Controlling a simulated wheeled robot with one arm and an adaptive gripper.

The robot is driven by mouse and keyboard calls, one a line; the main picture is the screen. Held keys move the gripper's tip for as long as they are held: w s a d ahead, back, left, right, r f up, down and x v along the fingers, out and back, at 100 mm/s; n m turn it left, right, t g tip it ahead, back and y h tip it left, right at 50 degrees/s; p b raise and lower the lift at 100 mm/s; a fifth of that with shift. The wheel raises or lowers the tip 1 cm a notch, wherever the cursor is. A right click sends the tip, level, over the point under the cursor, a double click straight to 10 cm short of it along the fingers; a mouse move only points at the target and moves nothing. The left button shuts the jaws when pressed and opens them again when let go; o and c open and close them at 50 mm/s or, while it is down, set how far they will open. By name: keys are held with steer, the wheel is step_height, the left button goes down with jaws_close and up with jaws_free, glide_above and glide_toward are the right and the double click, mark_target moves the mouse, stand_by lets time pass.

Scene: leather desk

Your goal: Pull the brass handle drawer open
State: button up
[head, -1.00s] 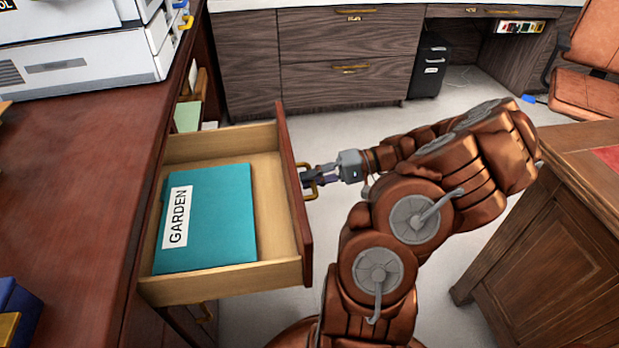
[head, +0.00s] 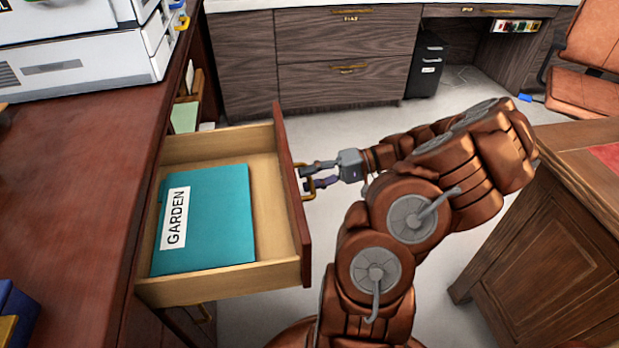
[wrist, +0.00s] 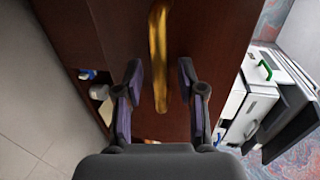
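The drawer (head: 292,185) with the brass handle (head: 307,183) stands far out from the reddish wooden desk. A teal folder labelled GARDEN (head: 207,225) lies inside it. My gripper (head: 318,175) is at the drawer's front, its fingers parted on both sides of the handle. In the wrist view the brass handle (wrist: 158,60) runs between the two spread fingers (wrist: 160,88), with a gap on each side. The drawer front (wrist: 205,30) fills the middle of that view.
A white printer-like machine (head: 85,60) sits on the desk top (head: 75,190). A wooden desk (head: 560,220) stands to the right, with an orange chair (head: 590,75) behind it. Dark grey cabinets (head: 345,80) line the back. Pale floor (head: 290,315) is clear around the drawer.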

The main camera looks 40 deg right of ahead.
steer(key=v, duration=1.1)
steer(key=shift+s+d, duration=0.2)
steer(key=shift+d, duration=0.05)
stand_by(0.4)
